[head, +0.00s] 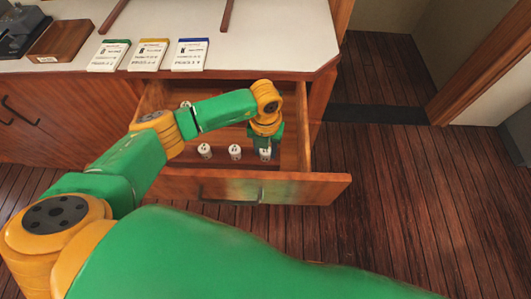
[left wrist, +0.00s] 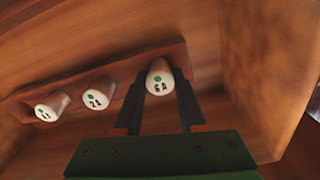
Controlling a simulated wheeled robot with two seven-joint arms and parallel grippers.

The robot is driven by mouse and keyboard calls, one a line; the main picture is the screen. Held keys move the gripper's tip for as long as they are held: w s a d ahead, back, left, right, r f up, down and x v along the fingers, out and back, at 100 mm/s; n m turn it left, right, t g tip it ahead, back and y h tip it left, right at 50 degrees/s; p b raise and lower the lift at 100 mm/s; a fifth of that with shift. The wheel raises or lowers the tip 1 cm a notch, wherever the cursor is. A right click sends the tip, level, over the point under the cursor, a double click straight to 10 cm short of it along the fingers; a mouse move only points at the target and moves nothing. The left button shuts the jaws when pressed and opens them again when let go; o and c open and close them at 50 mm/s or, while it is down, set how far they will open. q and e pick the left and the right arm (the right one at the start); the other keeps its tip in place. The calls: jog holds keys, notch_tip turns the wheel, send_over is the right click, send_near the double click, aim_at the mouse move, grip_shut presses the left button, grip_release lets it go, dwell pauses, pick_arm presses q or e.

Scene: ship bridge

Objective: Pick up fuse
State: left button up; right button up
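Three white fuses with printed tops stand in a row on a wooden strip (left wrist: 20,100) inside the open drawer (head: 320,188). They are the left fuse (head: 205,150), the middle fuse (head: 235,152) and the right fuse (head: 265,154). In the left wrist view the right fuse (left wrist: 160,78) reads 6A with a green mark, and the middle one (left wrist: 98,94) reads 2A. My left gripper (left wrist: 160,95) points down into the drawer, its dark fingers either side of the 6A fuse. Whether they press on it is unclear. My right gripper is out of view.
The drawer walls (left wrist: 270,70) rise close beside the left gripper. Above the drawer, the white counter (head: 270,45) holds three labelled cards (head: 150,55), a wooden box (head: 62,40) and dark equipment. The wooden floor (head: 400,200) at right is clear.

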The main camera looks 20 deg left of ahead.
pick_arm(q)
grip_shut()
